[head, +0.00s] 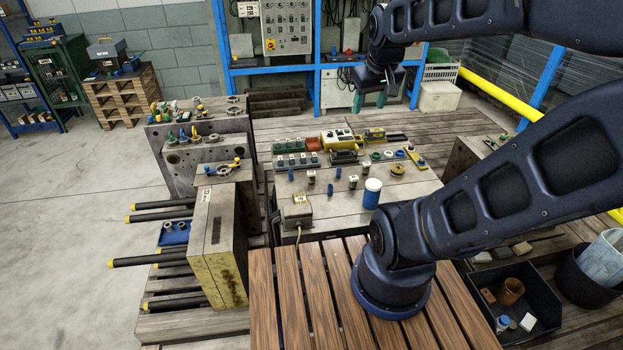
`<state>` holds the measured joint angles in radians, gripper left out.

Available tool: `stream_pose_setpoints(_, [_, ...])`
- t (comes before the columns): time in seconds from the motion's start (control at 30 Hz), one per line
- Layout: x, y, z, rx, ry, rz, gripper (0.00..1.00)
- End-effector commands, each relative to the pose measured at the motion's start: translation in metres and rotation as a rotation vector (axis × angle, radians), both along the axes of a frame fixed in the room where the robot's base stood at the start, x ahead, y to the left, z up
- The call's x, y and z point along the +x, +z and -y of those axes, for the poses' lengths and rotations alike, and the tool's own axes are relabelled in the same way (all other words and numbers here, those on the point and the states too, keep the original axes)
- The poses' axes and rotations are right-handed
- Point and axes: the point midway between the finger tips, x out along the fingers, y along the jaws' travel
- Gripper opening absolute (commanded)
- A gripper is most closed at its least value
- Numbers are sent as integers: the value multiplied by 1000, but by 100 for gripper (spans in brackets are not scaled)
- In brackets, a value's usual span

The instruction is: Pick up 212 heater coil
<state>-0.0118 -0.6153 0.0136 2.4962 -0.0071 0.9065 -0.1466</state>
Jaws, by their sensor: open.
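I cannot read the number 212 on anything, so I cannot tell for sure which piece is the heater coil. Small dark pieces with pale labelled tops stand on the middle table (340,212), one at the left (311,177) and one further right (351,169). Small blue pieces (330,188) are near them. A round brass-coloured piece (397,169) lies at the table's right. My gripper (369,101) has green fingertips. It is open and empty, high above the back of the table and apart from all these pieces.
A blue jar with a white lid (371,193) stands at the table's front. A grey box with a cable (297,211) is at the left front. Green bins (297,161) and a yellow case (338,138) line the back. Heavy mould blocks (217,235) with black rods stand left.

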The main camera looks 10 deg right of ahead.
Motion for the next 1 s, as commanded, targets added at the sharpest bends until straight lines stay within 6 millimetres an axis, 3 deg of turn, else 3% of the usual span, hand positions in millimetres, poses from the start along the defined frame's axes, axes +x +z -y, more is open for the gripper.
stream_pose_setpoints(0.57, [119,-64,-27,-142,449,-130,52])
stream_pose_setpoints(1.0, [194,-149,-56,-205,806,-216,52])
